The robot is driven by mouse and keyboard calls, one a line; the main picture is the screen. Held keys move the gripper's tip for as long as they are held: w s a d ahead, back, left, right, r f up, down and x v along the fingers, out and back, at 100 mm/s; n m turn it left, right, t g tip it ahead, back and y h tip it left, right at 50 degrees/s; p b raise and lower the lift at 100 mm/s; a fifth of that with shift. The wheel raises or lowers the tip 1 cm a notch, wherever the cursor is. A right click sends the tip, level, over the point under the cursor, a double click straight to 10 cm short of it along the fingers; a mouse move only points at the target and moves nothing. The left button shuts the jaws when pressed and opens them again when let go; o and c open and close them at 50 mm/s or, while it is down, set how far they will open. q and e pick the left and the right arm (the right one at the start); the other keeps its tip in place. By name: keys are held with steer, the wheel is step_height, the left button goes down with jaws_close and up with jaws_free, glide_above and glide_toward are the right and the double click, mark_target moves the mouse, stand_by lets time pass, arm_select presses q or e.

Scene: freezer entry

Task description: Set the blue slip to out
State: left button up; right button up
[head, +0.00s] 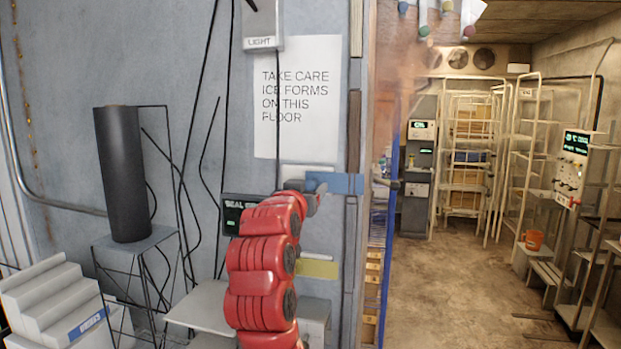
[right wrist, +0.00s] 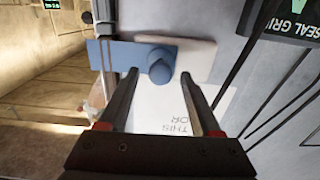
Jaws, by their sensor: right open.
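The blue slip (head: 345,183) is a flat bar on the wall by the freezer doorway. It sticks out to the right of a pale plate (head: 300,172) behind it. In the right wrist view, which looks upside down, the slip (right wrist: 118,56) carries a round blue knob (right wrist: 159,64). My right gripper (right wrist: 158,76) is open, with one fingertip on each side of the knob. I cannot tell whether either touches it. In the head view my red right arm hides the slip's left part and the right gripper (head: 318,189) shows only in part.
A yellow slip (head: 318,268) is lower on the same wall. A lit display (head: 235,212) is left of my arm. A paper sign (head: 297,95) hangs above. A black cylinder (head: 122,172) stands on a wire stand at left. The doorway floor (head: 455,280) is clear.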

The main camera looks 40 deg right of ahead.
mark_target(332, 186)
steer(key=shift+x, duration=1.3)
steer(key=shift+a, duration=0.1)
jaws_close()
stand_by(0.4)
